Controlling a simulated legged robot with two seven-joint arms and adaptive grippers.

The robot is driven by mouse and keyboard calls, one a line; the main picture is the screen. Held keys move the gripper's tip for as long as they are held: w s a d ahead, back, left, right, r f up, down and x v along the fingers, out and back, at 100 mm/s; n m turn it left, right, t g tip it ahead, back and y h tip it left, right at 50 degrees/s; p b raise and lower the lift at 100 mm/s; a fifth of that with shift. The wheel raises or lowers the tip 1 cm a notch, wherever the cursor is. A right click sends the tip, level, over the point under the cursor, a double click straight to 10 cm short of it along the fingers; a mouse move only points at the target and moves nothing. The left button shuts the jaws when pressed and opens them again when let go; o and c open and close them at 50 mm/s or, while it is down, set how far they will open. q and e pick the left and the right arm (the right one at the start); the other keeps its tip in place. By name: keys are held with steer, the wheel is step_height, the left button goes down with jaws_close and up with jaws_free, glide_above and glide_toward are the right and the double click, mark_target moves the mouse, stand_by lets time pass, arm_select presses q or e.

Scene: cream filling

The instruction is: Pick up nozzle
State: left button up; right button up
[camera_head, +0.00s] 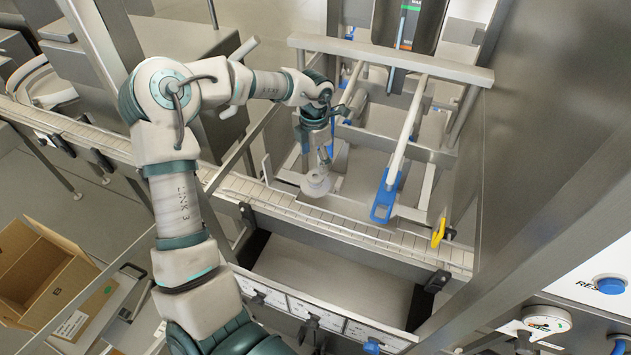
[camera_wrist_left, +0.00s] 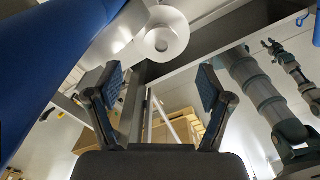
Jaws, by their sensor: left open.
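The nozzle appears to be the pale grey piece with a round flared end (camera_head: 315,183), below my left wrist in the head view. In the left wrist view a round white disc with a dark centre (camera_wrist_left: 162,40), likely the same nozzle, lies beyond the fingertips. My left gripper (camera_head: 325,150) is close above it in the head view. Its two blue-padded fingers (camera_wrist_left: 163,88) are spread with nothing between them. The fingers appear apart from the nozzle. An arm at the right of the left wrist view ends in a small claw, possibly my right gripper (camera_wrist_left: 270,47); its jaws are too small to read.
A conveyor (camera_head: 350,231) runs below the nozzle. Metal rails with a blue end piece (camera_head: 384,197) and a yellow hook (camera_head: 438,233) stand to the right. A steel panel (camera_head: 535,130) bounds the right side. An open cardboard box (camera_head: 40,270) is at the lower left.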

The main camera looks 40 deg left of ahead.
mark_target(316, 175)
arm_select(q)
steer(key=shift+a+f, duration=0.25)
steer(key=shift+f, duration=1)
steer(key=shift+d+f, duration=0.15)
steer(key=shift+f, duration=0.1)
steer(key=shift+d+f+p, duration=0.15)
steer(key=shift+f+p, duration=0.2)
steer(key=shift+f, duration=0.05)
steer(key=f, duration=0.1)
steer(key=f+p, duration=0.1)
steer(key=f, duration=0.1)
steer(key=shift+w+d+f, duration=0.15)
steer(key=shift+d+f, duration=0.05)
steer(key=shift+f, duration=0.05)
steer(key=shift+a+f, duration=0.1)
steer(key=shift+f, duration=0.25)
steer(key=shift+a, duration=0.2)
steer(key=shift+c, duration=1)
steer(key=c, duration=0.4)
steer(key=shift+d, duration=0.1)
steer(key=c, duration=0.8)
steer(key=shift+d, duration=0.1)
arm_select(e)
steer(key=shift+w+a+r, duration=0.2)
steer(key=shift+a+r, duration=0.7)
steer(key=shift+r, duration=0.05)
